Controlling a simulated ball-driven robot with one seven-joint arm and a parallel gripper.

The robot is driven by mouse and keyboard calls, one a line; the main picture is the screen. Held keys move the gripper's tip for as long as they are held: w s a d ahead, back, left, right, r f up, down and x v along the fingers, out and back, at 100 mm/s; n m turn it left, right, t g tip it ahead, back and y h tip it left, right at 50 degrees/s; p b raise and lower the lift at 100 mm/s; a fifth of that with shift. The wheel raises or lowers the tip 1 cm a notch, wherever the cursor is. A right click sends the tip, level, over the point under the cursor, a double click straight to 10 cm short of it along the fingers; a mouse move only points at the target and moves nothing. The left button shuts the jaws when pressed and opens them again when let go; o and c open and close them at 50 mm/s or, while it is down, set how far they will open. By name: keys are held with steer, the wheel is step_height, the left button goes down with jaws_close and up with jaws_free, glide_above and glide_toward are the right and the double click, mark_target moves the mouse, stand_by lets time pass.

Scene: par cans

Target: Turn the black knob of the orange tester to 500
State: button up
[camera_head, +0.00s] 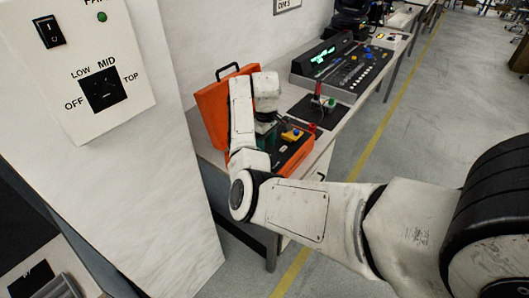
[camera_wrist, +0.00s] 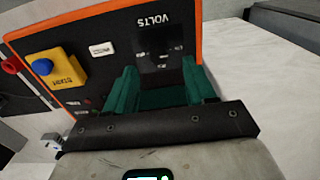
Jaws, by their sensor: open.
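The orange tester (camera_head: 211,112) stands open on the bench in the head view, lid raised at the back, with a dark panel (camera_head: 300,143) in front. In the wrist view its black panel (camera_wrist: 105,28) has an orange rim and VOLTS lettering, seen upside down. The black knob (camera_wrist: 160,52) is hard to make out against the panel below that lettering; its pointer and the small dial marks are unreadable. My gripper (camera_wrist: 159,68) is open, its green fingers apart on either side of the knob area. Whether they touch it I cannot tell. In the head view my arm hides the knob.
A yellow START block (camera_wrist: 66,66) with a blue button sits left of the fingers in the wrist view, with a red knob (camera_wrist: 11,65) beyond. A white cabinet (camera_head: 150,170) stands close left. A control console (camera_head: 345,68) is farther along the bench.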

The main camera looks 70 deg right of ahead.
steer(key=shift+f, duration=2.2)
jaws_close()
